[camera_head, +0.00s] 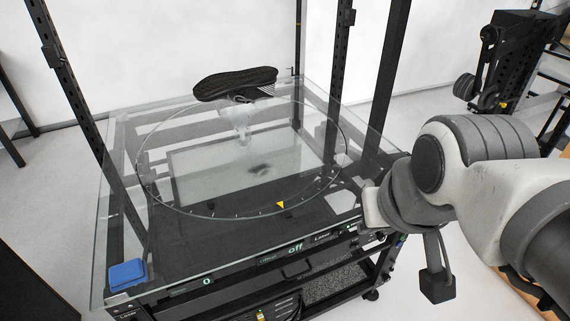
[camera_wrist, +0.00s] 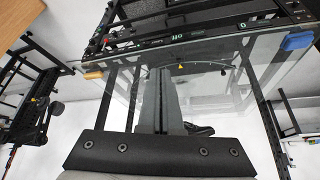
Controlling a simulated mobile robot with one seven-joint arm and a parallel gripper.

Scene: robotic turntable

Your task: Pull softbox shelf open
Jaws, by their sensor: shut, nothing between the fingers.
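A black-framed cart (camera_head: 345,250) carries a glass top with a clear round turntable disc (camera_head: 215,214). A dark front panel (camera_head: 235,272) shows "0" and "off" and looks closed; I cannot tell which part is the softbox shelf. A dark handle-like bar (camera_head: 297,270) sits just below the panel. In the wrist view the panel appears upside down (camera_wrist: 175,37) near the top. My gripper (camera_wrist: 162,70) is shut and empty, its grey fingers together, apart from the panel. In the head view my arm is at right, beside the cart's right corner; the fingertips cannot be made out there.
A black-soled shoe (camera_head: 235,82) rests on a clear stand above the disc. A blue block (camera_head: 127,274) sits at the front-left corner of the glass. Upright black posts (camera_head: 75,95) rise around the cart. Other black equipment (camera_head: 505,60) stands at right. Floor behind it is clear.

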